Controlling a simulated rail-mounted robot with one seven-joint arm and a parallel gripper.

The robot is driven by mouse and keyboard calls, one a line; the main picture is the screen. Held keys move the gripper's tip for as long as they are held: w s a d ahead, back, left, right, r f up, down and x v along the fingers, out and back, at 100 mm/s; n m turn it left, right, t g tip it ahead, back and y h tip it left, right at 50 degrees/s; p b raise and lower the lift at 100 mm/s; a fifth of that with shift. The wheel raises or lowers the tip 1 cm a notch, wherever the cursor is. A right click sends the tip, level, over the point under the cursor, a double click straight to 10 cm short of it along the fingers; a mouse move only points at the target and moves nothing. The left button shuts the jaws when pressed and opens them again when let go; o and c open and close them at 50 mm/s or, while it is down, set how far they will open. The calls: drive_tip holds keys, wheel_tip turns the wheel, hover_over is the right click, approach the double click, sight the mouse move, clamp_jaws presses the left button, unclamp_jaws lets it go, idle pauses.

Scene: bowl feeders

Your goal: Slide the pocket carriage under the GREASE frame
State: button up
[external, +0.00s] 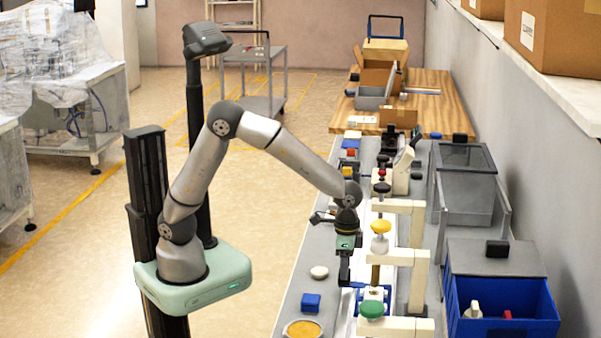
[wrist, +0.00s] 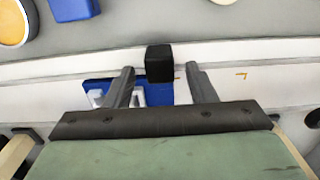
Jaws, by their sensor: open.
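The pocket carriage looks to be the blue plate (wrist: 160,93) with pale fittings and a black block-shaped handle (wrist: 160,63). In the external view the blue carriage (external: 387,294) sits on the pale track, partly hidden by the frame with the green knob (external: 371,309). My gripper (external: 350,284) points down beside it at its left. In the wrist view my gripper (wrist: 159,69) is open, with one finger on each side of the black handle and gaps showing. No GREASE label is readable.
A blue block (external: 311,303), a round pale piece (external: 319,272) and a dish of orange stuff (external: 302,329) lie on the bench left of the track. A blue bin (external: 500,315) and a grey bin (external: 467,185) stand at the right.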

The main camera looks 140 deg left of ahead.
wheel_tip(320, 180, up, 15)
drive_tip(key=shift+f, duration=0.1)
idle(0.5)
drive_tip(key=s+d+f+m+p, duration=0.1)
drive_tip(key=s+d+m, duration=0.15)
drive_tip(key=d, duration=0.75)
drive_tip(key=s+d+f+m, duration=0.2)
drive_tip(key=s+d, duration=0.2)
drive_tip(key=d, duration=0.5)
drive_tip(key=s+d+f+m, duration=0.3)
drive_tip(key=s+d+f, duration=0.2)
drive_tip(key=s+d, duration=0.4)
drive_tip(key=shift+s, duration=0.7)
